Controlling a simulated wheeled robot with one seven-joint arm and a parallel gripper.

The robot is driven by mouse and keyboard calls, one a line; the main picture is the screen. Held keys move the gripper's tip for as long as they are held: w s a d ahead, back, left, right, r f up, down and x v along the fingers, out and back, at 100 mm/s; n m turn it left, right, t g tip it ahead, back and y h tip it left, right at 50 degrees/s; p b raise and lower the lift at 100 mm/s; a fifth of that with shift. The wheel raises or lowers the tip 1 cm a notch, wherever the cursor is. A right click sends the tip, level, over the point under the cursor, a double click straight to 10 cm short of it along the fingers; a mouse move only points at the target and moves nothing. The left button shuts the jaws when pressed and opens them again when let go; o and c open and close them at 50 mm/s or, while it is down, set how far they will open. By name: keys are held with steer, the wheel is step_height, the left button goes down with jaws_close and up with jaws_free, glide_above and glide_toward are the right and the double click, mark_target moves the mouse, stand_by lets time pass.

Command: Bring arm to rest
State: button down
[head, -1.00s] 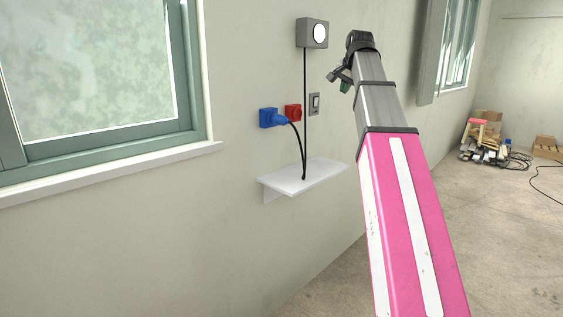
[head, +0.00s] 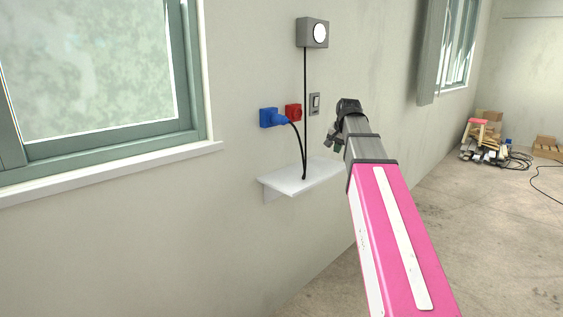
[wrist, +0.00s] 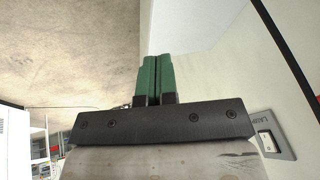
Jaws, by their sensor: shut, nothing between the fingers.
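My pink and grey arm reaches forward and up in the head view, with my gripper (head: 331,143) at its far end, close to the wall and just right of the white shelf. In the wrist view my gripper (wrist: 156,78) shows two green fingers pressed together with nothing between them. The gripper looks small and partly hidden behind the wrist in the head view.
A white shelf (head: 300,178) sticks out from the wall. Above it are a blue plug (head: 270,118), a red socket (head: 293,111), a switch (head: 315,103) and a grey box (head: 312,33) with a hanging black cable. A cluttered pile (head: 485,145) stands far right; the floor between is clear.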

steer(key=s+a+f+n+g, duration=0.1)
steer(key=s+f, duration=0.3)
steer(key=f, duration=0.8)
steer(key=s+a+f+n+g, duration=0.15)
steer(key=s+f, duration=0.25)
steer(key=f, duration=0.7)
steer(key=s+f+n+g, duration=0.2)
steer(key=s+f+n, duration=0.1)
steer(key=s+f, duration=1.2)
step_height(320, 180, down, 4)
steer(key=shift+a+f+h, duration=0.15)
steer(key=shift+h, duration=0.15)
steer(key=shift+a+g, duration=0.1)
steer(key=shift+g, duration=0.15)
